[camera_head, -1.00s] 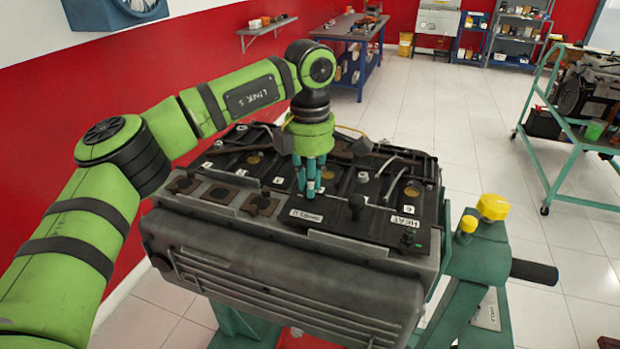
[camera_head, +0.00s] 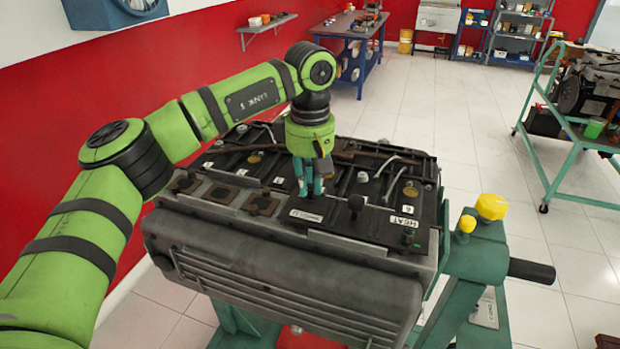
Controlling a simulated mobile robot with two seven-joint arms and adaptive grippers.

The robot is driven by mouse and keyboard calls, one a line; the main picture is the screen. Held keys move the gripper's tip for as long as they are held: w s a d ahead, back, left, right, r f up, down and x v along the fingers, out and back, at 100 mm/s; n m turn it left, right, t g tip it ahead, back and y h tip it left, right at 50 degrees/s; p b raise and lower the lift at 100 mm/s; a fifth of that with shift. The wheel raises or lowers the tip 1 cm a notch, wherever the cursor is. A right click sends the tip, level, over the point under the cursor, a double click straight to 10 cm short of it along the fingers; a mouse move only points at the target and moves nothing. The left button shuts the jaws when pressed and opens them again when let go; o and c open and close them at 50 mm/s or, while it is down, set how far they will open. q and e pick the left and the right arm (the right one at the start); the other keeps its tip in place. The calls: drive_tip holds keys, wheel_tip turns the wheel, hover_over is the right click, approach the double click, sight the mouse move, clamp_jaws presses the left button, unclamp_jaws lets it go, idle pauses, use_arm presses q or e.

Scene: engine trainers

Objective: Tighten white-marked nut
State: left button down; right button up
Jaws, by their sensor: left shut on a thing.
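A grey and black engine (camera_head: 280,268) sits on a green stand in the middle of the head view. My left gripper (camera_head: 310,192) points down onto the black top of the engine, just behind a small white label (camera_head: 306,215). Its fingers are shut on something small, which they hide. I cannot make out a white-marked nut; the fingers may cover it. My right gripper is not in view.
A black knob (camera_head: 356,203) stands up just right of my left gripper. The green stand (camera_head: 476,240) has yellow knobs and a black handle. A green trolley (camera_head: 560,140) stands at the right, a blue workbench (camera_head: 350,28) at the back. The tiled floor between is clear.

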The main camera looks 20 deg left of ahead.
use_arm(q)
drive_tip(key=m, duration=0.6)
drive_tip(key=shift+m, duration=0.3)
drive_tip(key=m, duration=0.5)
drive_tip(key=shift+p, duration=0.4)
drive_tip(key=shift+m, duration=0.3)
drive_tip(key=c, duration=1.2)
unclamp_jaws()
